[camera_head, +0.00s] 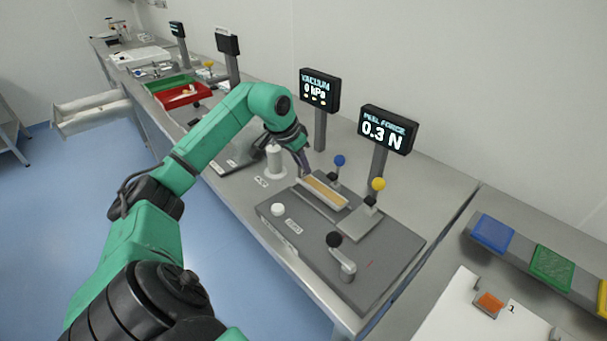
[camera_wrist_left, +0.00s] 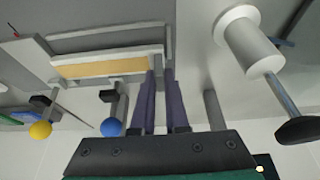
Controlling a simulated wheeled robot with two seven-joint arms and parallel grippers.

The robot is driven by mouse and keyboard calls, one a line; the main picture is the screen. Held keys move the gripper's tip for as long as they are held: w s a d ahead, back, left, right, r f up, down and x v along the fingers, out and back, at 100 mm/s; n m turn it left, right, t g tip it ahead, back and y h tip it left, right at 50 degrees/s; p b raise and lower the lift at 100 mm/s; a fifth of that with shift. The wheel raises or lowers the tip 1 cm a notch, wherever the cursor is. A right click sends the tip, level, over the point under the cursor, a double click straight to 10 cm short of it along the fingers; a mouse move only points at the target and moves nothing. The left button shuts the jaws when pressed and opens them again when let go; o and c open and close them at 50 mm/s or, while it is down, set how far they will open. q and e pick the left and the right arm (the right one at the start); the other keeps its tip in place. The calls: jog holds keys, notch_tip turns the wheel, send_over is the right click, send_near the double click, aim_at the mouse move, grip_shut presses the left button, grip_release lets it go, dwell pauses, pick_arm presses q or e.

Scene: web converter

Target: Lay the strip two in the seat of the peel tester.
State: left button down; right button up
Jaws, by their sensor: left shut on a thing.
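The peel tester (camera_head: 385,268) is a dark grey slab with a long, narrow seat near its back left. Strip two (camera_head: 325,192), a tan band with a pale edge, lies along the seat; the wrist view shows it too (camera_wrist_left: 105,67). My left gripper (camera_head: 304,174) reaches over the tester's back left corner, fingers pointing down. In the wrist view its dark fingers (camera_wrist_left: 160,74) are close together at one end of the strip and shut on it. The exact grip and whether the strip lies fully flat are hard to see. My right gripper is not in view.
Blue (camera_head: 339,160), yellow (camera_head: 378,184) and black (camera_head: 334,240) knobs stand on or beside the tester. A white cylinder (camera_head: 274,160) stands behind the gripper. The peel force display (camera_head: 387,129) reads 0.3 N; the vacuum display (camera_head: 319,90) reads 0 kPa. Coloured pads (camera_head: 493,233) lie right.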

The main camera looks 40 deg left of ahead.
pick_arm(q)
jog(key=shift+s+f, duration=0.15)
jog(key=shift+f, duration=0.45)
jog(key=shift+s+f, duration=0.15)
jog(key=shift+f, duration=0.4)
jog(key=c, duration=0.9)
grip_release()
jog(key=shift+w, duration=0.15)
jog(key=v, duration=1.2)
jog(key=shift+b, duration=0.3)
